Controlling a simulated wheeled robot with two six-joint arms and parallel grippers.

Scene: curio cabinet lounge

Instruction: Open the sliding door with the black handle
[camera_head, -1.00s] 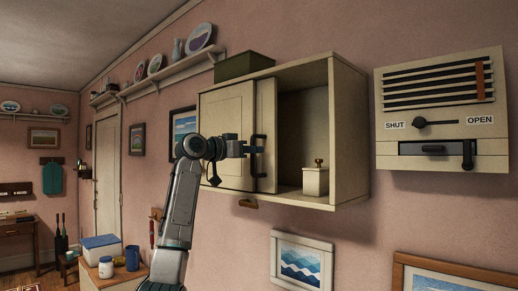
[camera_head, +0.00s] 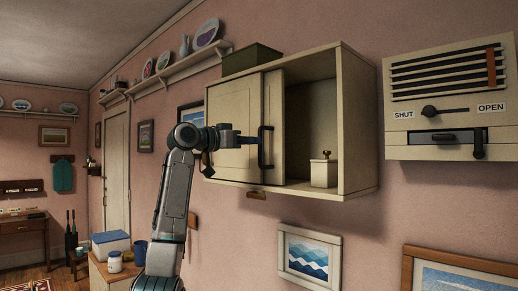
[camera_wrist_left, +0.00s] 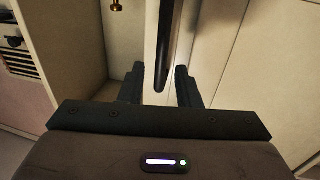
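The cream wall cabinet (camera_head: 355,125) has its right part open. The sliding door (camera_head: 273,95) with the black handle (camera_head: 262,150) stands at the left part, beside another cream panel (camera_head: 232,105). My left gripper (camera_head: 251,140) is at the handle, coming from the left. In the left wrist view the fingers (camera_wrist_left: 160,85) are apart, with the lower end of the dark handle (camera_wrist_left: 168,45) showing between them. I cannot tell whether they touch it. My right gripper is not in view.
A white canister with a brass knob (camera_head: 323,173) stands inside the open part. A green box (camera_head: 252,60) sits on top of the cabinet. A vent panel (camera_head: 450,100) with a slider is on the wall at right. Framed pictures (camera_head: 308,257) hang below.

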